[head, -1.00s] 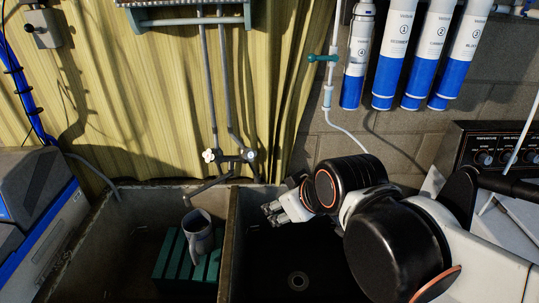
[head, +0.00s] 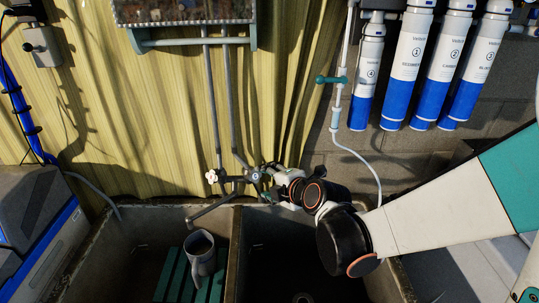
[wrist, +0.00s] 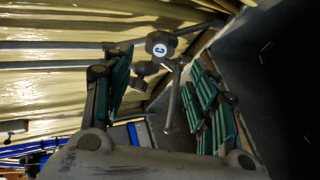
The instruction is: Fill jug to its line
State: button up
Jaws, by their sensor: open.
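The grey jug (head: 200,257) stands in the left basin on a green slatted rack (head: 168,272), below and beside the end of the tap spout (head: 210,208). Its fill line and water level cannot be made out. The tap has a white handle (head: 212,177) at left and another handle (head: 253,176) at right. In the wrist view, the handle marked with a blue C (wrist: 160,46) lies ahead between my open fingers. My gripper (head: 268,180) is at the right handle in the head view; it also shows in the wrist view (wrist: 158,68). I cannot tell whether it touches the handle.
The double stone sink (head: 232,260) has a dividing wall right of the jug; the right basin looks empty. Blue-white filter cartridges (head: 405,70) and a thin hose (head: 365,165) are on the wall at right. A shelf (head: 185,25) hangs above the tap.

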aim_at(256, 177)
jog(key=b+x, duration=0.3)
jog(key=x, duration=0.6)
jog(key=shift+w+a+f, duration=0.1)
jog(key=shift+f, duration=0.05)
jog(key=c, duration=0.7)
